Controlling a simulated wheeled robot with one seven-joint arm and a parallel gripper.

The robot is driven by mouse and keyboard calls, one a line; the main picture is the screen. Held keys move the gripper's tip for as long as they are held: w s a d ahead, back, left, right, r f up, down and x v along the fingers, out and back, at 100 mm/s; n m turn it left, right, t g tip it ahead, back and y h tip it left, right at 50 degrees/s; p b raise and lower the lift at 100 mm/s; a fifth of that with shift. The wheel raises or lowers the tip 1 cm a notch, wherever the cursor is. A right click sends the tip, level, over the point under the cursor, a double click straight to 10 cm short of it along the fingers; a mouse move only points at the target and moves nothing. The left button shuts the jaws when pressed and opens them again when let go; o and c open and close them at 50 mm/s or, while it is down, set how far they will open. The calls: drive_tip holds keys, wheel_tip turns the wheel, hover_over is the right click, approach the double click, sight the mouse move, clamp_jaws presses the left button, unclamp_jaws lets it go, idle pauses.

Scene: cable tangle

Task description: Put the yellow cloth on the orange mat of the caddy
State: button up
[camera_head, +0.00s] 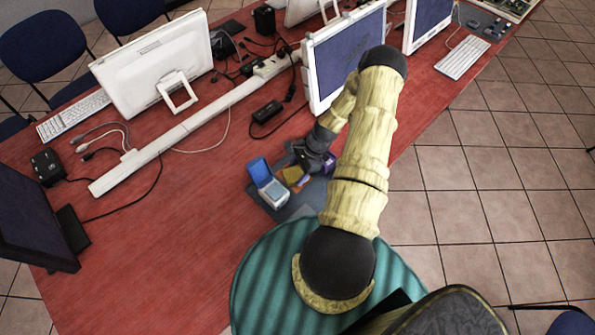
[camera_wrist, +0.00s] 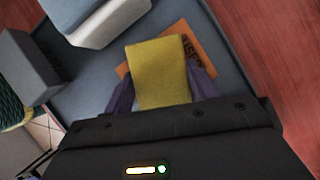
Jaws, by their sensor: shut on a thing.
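The yellow cloth (camera_wrist: 160,72) is a flat folded strip between the purple fingers of my gripper (camera_wrist: 162,92) in the wrist view. My gripper is shut on it. The cloth lies over part of the orange mat (camera_wrist: 207,44), whose dark lettering shows at the right. I cannot tell whether the cloth touches the mat. The grey caddy (camera_wrist: 235,60) surrounds them. In the head view the cloth (camera_head: 292,174) shows small under my gripper (camera_head: 303,178), above the caddy (camera_head: 285,212).
A blue and white box (camera_head: 267,183) stands in the caddy's left part. A black power brick (camera_head: 267,112) and cables lie behind it on the red table (camera_head: 190,215). A monitor (camera_head: 345,55) stands behind my arm. The table left of the caddy is clear.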

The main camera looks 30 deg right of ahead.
drive_tip(key=shift+s+a+f, duration=0.15)
drive_tip(key=shift+a+f, duration=0.05)
drive_tip(key=shift+f, duration=0.15)
drive_tip(key=shift+s+f+b, duration=0.25)
drive_tip(key=shift+b, duration=0.1)
drive_tip(key=o, duration=1.1)
drive_tip(key=shift+d, duration=0.1)
drive_tip(key=shift+o, duration=0.9)
drive_tip(key=shift+s+f, duration=0.1)
drive_tip(key=shift+f, duration=0.05)
drive_tip(key=shift+r+p, duration=0.55)
drive_tip(key=shift+r, duration=0.1)
drive_tip(key=shift+w+d+r+b, duration=0.2)
drive_tip(key=shift+w+b, duration=0.05)
drive_tip(key=shift+b, duration=0.1)
drive_tip(key=w+b+v, duration=0.1)
drive_tip(key=b+v, duration=0.1)
drive_tip(key=v, duration=1)
drive_tip(key=shift+s, duration=0.35)
